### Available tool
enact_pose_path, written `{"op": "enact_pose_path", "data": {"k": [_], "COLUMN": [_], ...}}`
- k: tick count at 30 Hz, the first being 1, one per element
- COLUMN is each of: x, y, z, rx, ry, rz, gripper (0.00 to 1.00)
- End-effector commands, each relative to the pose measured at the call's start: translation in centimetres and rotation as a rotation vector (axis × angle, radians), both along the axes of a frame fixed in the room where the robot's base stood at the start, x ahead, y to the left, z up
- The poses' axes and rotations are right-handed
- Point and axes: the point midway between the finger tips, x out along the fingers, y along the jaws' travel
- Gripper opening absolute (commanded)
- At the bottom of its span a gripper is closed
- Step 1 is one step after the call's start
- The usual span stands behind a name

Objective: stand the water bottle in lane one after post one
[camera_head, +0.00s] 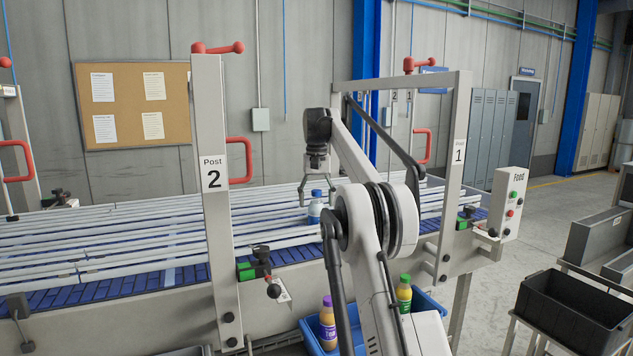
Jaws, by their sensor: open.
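The water bottle (315,211), clear with a blue cap and blue label, stands upright among the white lane rails between post two (214,240) and post one (457,150). The rails hide its base, and I cannot tell for certain which lane it is in. My gripper (316,191) points down directly over the bottle, its open fingers around or just above the cap. Contact with the bottle cannot be made out. My arm hides part of the conveyor to the right of the bottle.
A blue tote (431,304) in front of the conveyor holds a purple-capped bottle (328,326) and a green-capped bottle (404,294). A black crate (572,312) stands at right. The Feed control box (510,203) is beyond post one. The lanes left of post two look empty.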

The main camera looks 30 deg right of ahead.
Motion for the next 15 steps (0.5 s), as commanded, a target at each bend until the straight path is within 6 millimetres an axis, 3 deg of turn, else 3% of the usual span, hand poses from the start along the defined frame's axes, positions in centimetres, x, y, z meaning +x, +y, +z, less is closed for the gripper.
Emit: {"op": "enact_pose_path", "data": {"k": [15], "x": [0.0], "y": [0.0], "z": [6.6], "rx": [0.0], "ry": [0.0], "rz": [0.0], "gripper": [0.62]}}
